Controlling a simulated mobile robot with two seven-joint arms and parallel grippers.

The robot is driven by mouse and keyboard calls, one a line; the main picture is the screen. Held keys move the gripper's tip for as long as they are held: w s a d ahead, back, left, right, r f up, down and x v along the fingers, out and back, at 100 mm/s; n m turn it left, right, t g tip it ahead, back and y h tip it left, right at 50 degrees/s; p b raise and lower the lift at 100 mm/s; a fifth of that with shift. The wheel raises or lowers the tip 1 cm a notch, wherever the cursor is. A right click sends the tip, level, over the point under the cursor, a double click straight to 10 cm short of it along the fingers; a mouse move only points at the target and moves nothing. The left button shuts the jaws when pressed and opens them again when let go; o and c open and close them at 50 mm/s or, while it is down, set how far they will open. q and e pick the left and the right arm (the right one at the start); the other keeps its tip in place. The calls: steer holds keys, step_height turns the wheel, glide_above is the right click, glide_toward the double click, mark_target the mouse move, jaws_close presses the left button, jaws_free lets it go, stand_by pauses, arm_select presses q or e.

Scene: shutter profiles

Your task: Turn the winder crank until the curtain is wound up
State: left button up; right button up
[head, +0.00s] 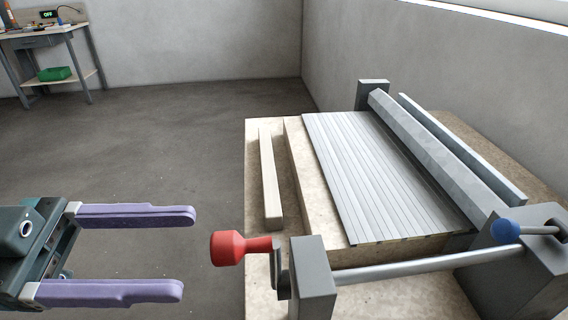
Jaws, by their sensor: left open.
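The winder crank has a red knob (228,248) at the near left edge of the bench, beside a grey block (312,278). A metal rod (430,265) runs from that block to a larger grey housing (515,265) at the right. The slatted grey curtain (375,180) lies flat on the bench, its right edge beside a long grey roller (435,150). My left gripper (188,253) is open and empty, left of the red knob and apart from it, with its purple fingers pointing right. My right gripper is not in view.
A blue knob (505,231) sits by the right housing. A pale wooden bar (271,180) lies on the bench (255,140) left of the curtain. A workbench with a green bin (55,74) stands at the far left. The floor (160,150) between is clear.

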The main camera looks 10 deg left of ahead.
mark_target(213, 249)
arm_select(q)
steer(key=p+x, duration=0.1)
steer(key=x, duration=0.5)
steer(key=shift+d, duration=0.1)
jaws_close()
stand_by(0.3)
stand_by(0.9)
